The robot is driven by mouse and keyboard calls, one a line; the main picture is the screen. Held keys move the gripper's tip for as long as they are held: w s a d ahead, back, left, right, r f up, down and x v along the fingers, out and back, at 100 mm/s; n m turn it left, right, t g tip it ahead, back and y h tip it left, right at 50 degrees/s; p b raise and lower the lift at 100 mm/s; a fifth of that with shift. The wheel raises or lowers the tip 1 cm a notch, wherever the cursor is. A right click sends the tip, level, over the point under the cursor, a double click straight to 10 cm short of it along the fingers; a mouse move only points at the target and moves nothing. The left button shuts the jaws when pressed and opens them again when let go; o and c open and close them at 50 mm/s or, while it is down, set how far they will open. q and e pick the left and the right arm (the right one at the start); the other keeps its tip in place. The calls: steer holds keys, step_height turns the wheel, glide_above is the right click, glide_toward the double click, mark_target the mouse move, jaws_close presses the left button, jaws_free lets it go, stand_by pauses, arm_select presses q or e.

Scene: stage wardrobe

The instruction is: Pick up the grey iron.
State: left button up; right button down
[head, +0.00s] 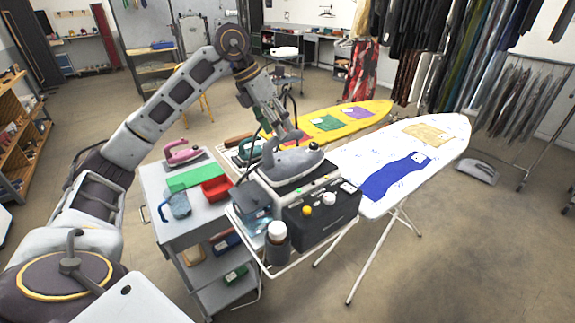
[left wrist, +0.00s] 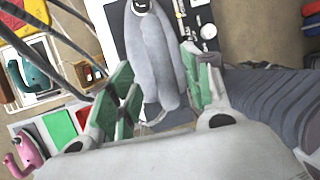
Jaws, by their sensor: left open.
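The grey iron (head: 292,163) rests on a white-topped dark station at the near end of the white ironing board. In the left wrist view the iron (left wrist: 152,50) shows from above, its long grey body lying between the fingers. My left gripper (head: 284,132) is over the iron in the head view, pointing down. Its green-padded fingers (left wrist: 158,78) are open, one on each side of the iron's body. I cannot tell whether either finger touches it. My right gripper is not in view.
A grey cart (head: 150,185) stands left, with a pink iron (head: 182,152), red tray (head: 216,189) and green block (head: 191,179). A teal iron (left wrist: 38,73) is close left. White (head: 445,137) and yellow (head: 372,112) boards stretch behind. Bottle (head: 277,240) stands in front.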

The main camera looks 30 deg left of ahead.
arm_select(q)
steer(key=shift+x, duration=2.55)
steer(key=shift+d+r, duration=0.1)
steer(key=shift+d, duration=0.05)
steer(key=c, duration=1.1)
steer(key=shift+r, duration=0.1)
jaws_close()
